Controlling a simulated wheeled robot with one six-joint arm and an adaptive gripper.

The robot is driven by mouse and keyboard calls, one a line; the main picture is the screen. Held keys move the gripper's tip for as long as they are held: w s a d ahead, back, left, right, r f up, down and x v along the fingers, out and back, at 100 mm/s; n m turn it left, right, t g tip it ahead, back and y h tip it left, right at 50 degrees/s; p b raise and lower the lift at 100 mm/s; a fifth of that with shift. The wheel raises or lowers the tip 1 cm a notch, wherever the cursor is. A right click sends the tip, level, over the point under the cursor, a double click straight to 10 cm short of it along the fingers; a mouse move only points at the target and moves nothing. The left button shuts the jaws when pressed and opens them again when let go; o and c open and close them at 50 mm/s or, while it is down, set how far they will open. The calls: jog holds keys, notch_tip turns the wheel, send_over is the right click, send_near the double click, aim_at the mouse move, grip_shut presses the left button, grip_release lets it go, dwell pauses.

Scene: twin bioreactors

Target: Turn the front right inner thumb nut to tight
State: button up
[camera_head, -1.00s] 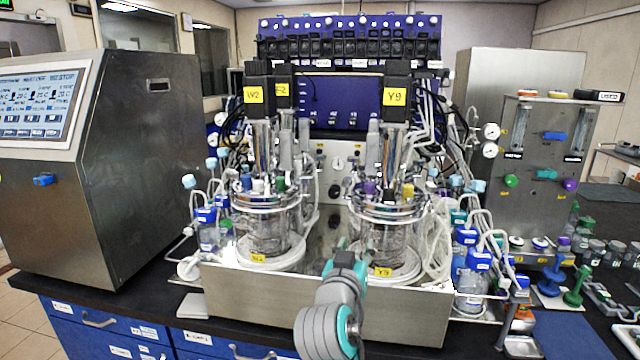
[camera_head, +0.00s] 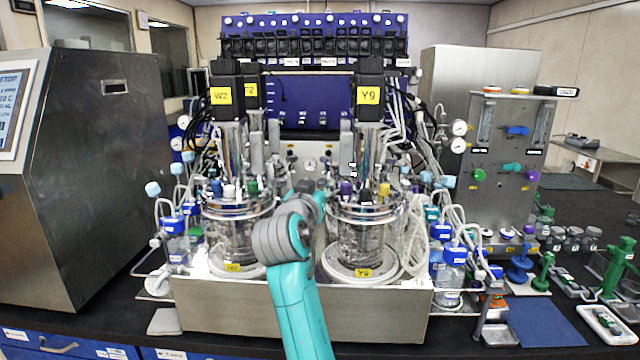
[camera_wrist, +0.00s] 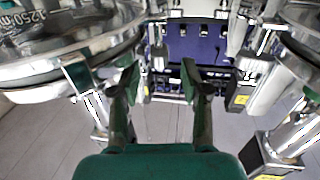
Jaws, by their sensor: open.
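The front right vessel (camera_head: 362,240), labelled Y9, stands on the steel base with a metal head plate (camera_head: 370,210) on top. I cannot pick out the inner thumb nut in the head view; it is too small, and my arm covers part of the vessel's left side. My gripper (camera_wrist: 160,82) shows in the wrist view with two dark fingers apart and nothing between them. It is in the gap between two round vessel parts, one at the upper left (camera_wrist: 75,62) and one at the upper right (camera_wrist: 306,50). I cannot tell which part there is the nut.
The front left vessel (camera_head: 232,238), labelled W2, stands beside the right one on the steel base (camera_head: 300,312). White tubes (camera_head: 410,240) hang close at the right vessel's right side. Blue-capped bottles (camera_head: 452,262) stand further right. A steel cabinet (camera_head: 90,180) stands at the left.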

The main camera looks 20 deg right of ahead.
aim_at(318, 182)
jog(key=shift+x, duration=1.45)
grip_shut()
jog(key=shift+h, duration=0.3)
jog(key=m+g+h, duration=0.2)
jog(key=m+h, duration=0.1)
jog(key=shift+w+a+g, duration=0.1)
jog(key=shift+a+g, duration=0.1)
jog(key=shift+g, duration=0.1)
jog(key=shift+w+m+g+h, duration=0.15)
jog(key=shift+m+g+h, duration=2)
jog(key=shift+g, duration=0.65)
